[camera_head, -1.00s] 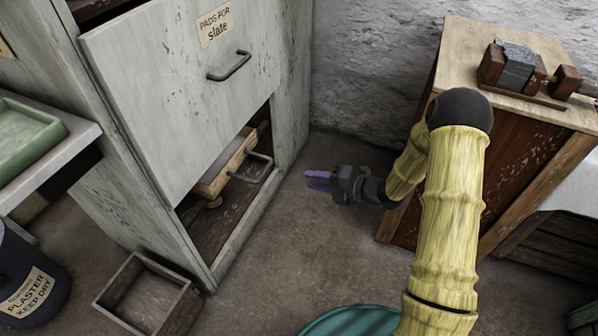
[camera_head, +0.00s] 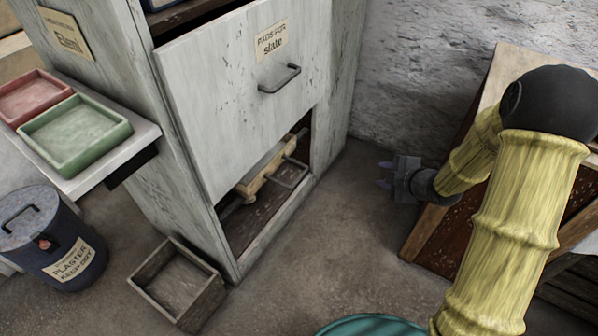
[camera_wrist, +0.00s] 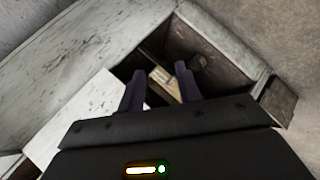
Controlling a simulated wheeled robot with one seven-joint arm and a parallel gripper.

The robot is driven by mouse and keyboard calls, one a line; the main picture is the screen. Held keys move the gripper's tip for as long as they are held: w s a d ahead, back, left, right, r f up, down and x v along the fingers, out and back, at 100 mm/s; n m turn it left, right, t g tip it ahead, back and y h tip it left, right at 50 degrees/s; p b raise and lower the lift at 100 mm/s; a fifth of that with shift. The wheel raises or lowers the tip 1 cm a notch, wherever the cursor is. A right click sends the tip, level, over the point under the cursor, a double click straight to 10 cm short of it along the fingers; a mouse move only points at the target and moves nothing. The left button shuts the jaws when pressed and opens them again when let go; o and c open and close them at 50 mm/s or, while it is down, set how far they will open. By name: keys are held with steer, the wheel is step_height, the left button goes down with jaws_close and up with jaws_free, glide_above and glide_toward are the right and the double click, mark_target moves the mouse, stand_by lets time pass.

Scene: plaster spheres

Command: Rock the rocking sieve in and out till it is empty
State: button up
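The rocking sieve (camera_head: 262,170) is a pale wooden frame low inside the cabinet's bottom opening. Its dark bar handle (camera_head: 291,174) sticks out at the opening on the side facing my gripper. Whether anything lies in the sieve cannot be seen. My gripper (camera_head: 384,174) is to the right of the handle, apart from it, with its purple fingers pointing toward the cabinet. In the wrist view my gripper (camera_wrist: 158,78) has its two fingers spread and nothing between them. Part of the pale wood of the sieve (camera_wrist: 161,76) shows beyond the fingertips, inside the dark opening.
A grey cabinet front (camera_head: 240,100) labelled for slate pads hangs above the opening. An open wooden box (camera_head: 178,285) and a plaster bin (camera_head: 50,240) stand on the floor at left. A green tray (camera_head: 75,132) sits on a shelf.

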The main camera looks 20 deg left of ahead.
steer(key=s+d+r+m+g+h+p, duration=0.2)
steer(key=s+d+r+m+h+p, duration=0.2)
steer(key=s+d+r+m+h, duration=0.55)
steer(key=s+a+r+m+g+y+p, duration=0.1)
steer(key=s+r+m, duration=0.1)
steer(key=s+m, duration=0.4)
steer(key=s+a+r+m+g+y+p, duration=0.1)
steer(key=s+r+m+g+y, duration=0.1)
steer(key=s+m, duration=0.4)
steer(key=shift+r+p, duration=0.3)
steer(key=shift+r, duration=0.55)
steer(key=shift+d, duration=0.1)
